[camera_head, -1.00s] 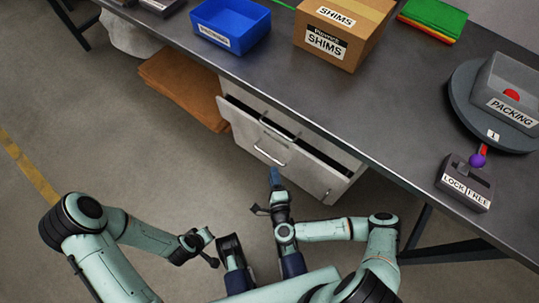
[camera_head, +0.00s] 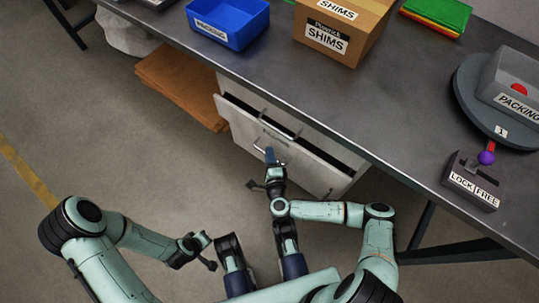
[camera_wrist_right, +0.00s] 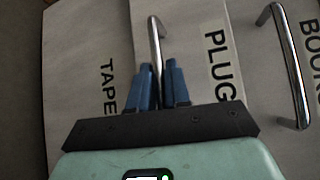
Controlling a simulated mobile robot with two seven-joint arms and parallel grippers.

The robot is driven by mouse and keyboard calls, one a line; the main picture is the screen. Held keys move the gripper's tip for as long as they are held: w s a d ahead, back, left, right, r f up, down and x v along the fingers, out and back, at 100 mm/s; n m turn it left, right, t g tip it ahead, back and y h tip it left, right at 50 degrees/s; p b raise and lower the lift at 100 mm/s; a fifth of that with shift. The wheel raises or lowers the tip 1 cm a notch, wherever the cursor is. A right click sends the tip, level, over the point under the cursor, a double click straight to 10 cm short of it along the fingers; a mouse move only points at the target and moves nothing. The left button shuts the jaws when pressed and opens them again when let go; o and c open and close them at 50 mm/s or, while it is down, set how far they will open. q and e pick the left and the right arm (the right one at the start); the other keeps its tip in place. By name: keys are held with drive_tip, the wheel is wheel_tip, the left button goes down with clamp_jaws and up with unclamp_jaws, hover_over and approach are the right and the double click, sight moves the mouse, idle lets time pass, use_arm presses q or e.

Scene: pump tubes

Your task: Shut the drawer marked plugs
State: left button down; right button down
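The plugs drawer (camera_wrist_right: 190,125) carries a label reading "PLUG" in the right wrist view, its end hidden. In the head view an open drawer (camera_head: 313,162) stands out from the cabinet under the bench, with a dark gap behind its front. My right gripper (camera_head: 270,153) is at this drawer's front. In the right wrist view its blue fingers (camera_wrist_right: 158,72) are close together, one on each side of the plugs drawer's metal handle (camera_wrist_right: 154,35), and look shut on it. My left gripper (camera_head: 204,243) hangs at lower left, away from the cabinet; its fingers cannot be made out.
Drawer fronts marked "TAPE" (camera_wrist_right: 85,80) and "BOO" (camera_wrist_right: 300,90) flank it. On the bench (camera_head: 390,110) are a blue bin (camera_head: 228,22), a shims box (camera_head: 338,32), a packing box (camera_head: 512,85) and a lock/free lever unit (camera_head: 472,182). Brown folded sheets (camera_head: 180,88) lie left of the cabinet.

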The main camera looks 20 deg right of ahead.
sight(277, 147)
use_arm(q)
drive_tip(key=shift+s+f, duration=0.1)
drive_tip(key=shift+s, duration=0.05)
use_arm(e)
drive_tip(key=shift+w+d, duration=0.7)
drive_tip(key=shift+d, duration=0.2)
drive_tip(key=shift+w+d, duration=0.65)
drive_tip(key=shift+d, duration=0.2)
drive_tip(key=c, duration=1.2)
unclamp_jaws()
